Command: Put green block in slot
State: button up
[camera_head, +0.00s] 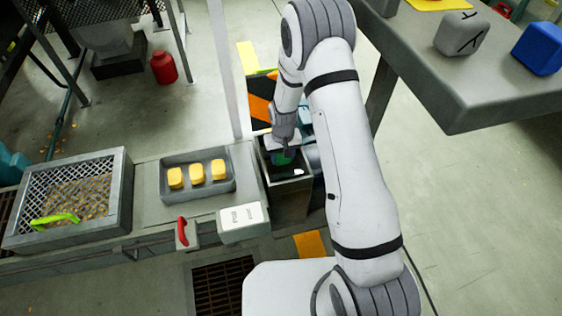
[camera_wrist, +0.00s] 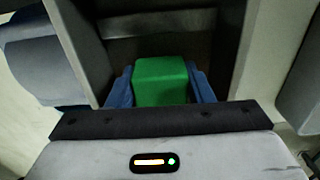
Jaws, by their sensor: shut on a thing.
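The green block (camera_wrist: 161,82) sits between the two blue fingers of my gripper (camera_wrist: 161,90) in the wrist view, with a finger against each side. In the head view my gripper (camera_head: 284,155) points down into the open top of a grey box-like slot (camera_head: 291,200), and a little of the green block (camera_head: 282,158) shows there. In the wrist view dark slot walls surround the block. Whether the block touches the slot's floor is hidden.
Left of the slot, a grey tray (camera_head: 197,195) holds three yellow blocks. A mesh-covered bin (camera_head: 70,200) with a green handle stands farther left. A red lever (camera_head: 182,232) and a white sign (camera_head: 241,217) are at the front. A grey table (camera_head: 462,80) with blocks stands right.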

notch_tip(320, 180, down, 2)
jog(key=shift+f, duration=0.1)
jog(key=o, duration=0.6)
jog(key=shift+f+b, duration=0.1)
jog(key=shift+b, duration=0.2)
jog(key=shift+c, duration=0.2)
jog(key=o, duration=0.5)
jog(key=shift+c, duration=0.2)
notch_tip(320, 180, up, 12)
jog(key=p, duration=0.4)
jog(key=shift+r+p, duration=0.25)
jog(key=shift+p, duration=0.1)
